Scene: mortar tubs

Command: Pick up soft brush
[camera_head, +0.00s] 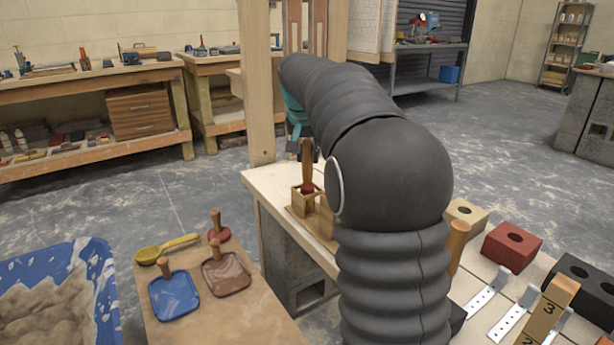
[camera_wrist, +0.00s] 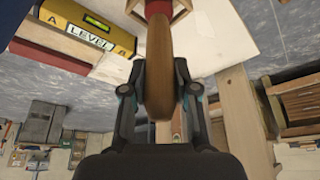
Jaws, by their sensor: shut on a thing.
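The soft brush has a brown wooden handle (camera_head: 307,168) and a red collar. It stands upright with its lower end inside a small open wooden box (camera_head: 297,201) on the pale bench top; its bristles are hidden. My gripper (camera_head: 306,148) is at the upper part of the handle, partly hidden by my arm. In the wrist view my gripper (camera_wrist: 160,88) is shut on the handle of the soft brush (camera_wrist: 160,50), with one finger on each side. The red collar shows at the top edge, by the box's wooden rim.
A yellow level (camera_wrist: 88,32) lies near the brush. A wooden post (camera_head: 258,80) rises beside the bench. Left are a blue tub (camera_head: 103,275) of mortar and a board with trowels (camera_head: 226,273) and a yellow scoop (camera_head: 168,248). Bricks (camera_head: 511,246) stand at right.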

